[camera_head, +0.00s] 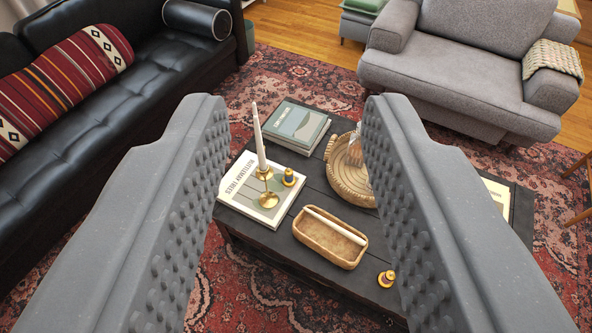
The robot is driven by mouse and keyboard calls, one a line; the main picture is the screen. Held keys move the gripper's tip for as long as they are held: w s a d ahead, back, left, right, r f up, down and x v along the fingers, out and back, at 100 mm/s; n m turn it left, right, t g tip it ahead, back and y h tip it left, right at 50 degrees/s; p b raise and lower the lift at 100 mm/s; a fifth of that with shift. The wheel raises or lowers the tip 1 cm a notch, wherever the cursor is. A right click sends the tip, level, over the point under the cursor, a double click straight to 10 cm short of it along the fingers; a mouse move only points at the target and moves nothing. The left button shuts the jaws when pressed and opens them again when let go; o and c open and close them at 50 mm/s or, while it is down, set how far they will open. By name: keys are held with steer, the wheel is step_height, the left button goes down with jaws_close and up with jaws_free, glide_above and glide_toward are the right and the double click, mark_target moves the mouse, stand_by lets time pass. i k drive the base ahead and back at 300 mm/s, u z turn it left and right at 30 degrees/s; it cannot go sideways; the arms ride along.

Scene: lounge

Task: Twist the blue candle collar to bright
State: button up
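A small brass piece with a blue band (289,177), which looks like the blue candle collar, stands on the white book (238,197) on the dark coffee table. Its setting cannot be read at this size. A brass candlestick with a white candle (260,140) stands just left of it. A second small brass piece (386,279) with a dark band sits near the table's front edge, by my right finger. My gripper (292,125) is wide open and empty, its two studded fingers framing the table from above. Nothing touches the fingers.
The coffee table (300,222) also holds a tan tray (328,240) with a white stick, a green book (296,124) and a round woven tray (345,183), partly hidden by my right finger. A black sofa (90,95) and grey armchair (455,70) stand around it.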

mark_target(287, 172)
steer(key=i, duration=0.85)
steer(key=u, duration=0.05)
